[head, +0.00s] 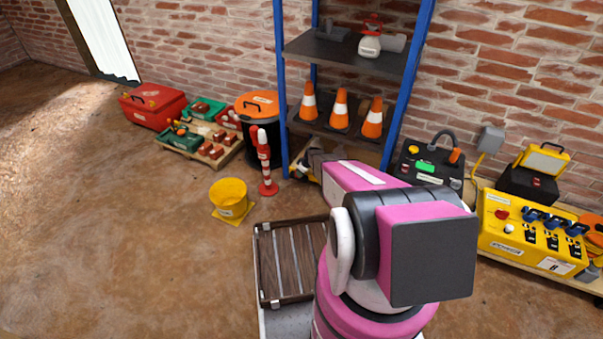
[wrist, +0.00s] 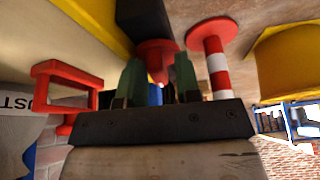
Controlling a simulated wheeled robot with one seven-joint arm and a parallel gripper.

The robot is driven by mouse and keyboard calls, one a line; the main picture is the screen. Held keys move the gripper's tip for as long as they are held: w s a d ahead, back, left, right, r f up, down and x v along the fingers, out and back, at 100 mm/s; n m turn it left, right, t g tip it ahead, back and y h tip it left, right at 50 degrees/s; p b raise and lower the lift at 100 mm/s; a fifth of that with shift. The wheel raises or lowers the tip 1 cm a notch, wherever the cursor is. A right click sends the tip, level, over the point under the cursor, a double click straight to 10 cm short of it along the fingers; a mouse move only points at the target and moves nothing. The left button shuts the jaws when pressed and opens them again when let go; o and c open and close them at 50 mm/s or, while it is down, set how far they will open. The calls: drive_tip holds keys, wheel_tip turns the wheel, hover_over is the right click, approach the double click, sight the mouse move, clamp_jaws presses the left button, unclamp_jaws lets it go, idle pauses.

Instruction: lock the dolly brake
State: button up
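My gripper (wrist: 158,62) shows in the wrist view with two green fingers set apart and a gap between them. A red knob-like part (wrist: 157,50) appears beyond the gap, below a black block (wrist: 143,18) on a yellow edge; it looks like the dolly's brake, but I cannot be sure. I cannot tell whether the fingers touch it. In the head view my arm reaches towards a yellow and black object (head: 303,171) at the shelf's foot, possibly the dolly. My arm hides much of it and the fingertips.
A red-and-white post (head: 264,165) and a yellow bucket (head: 230,197) stand left of the arm. The blue shelf (head: 345,60) holds several cones. A red handle (wrist: 65,88) is left of the fingers in the wrist view. Floor at the left is clear.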

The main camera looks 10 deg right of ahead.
drive_tip(key=shift+w+d, duration=0.25)
drive_tip(key=shift+w, duration=0.05)
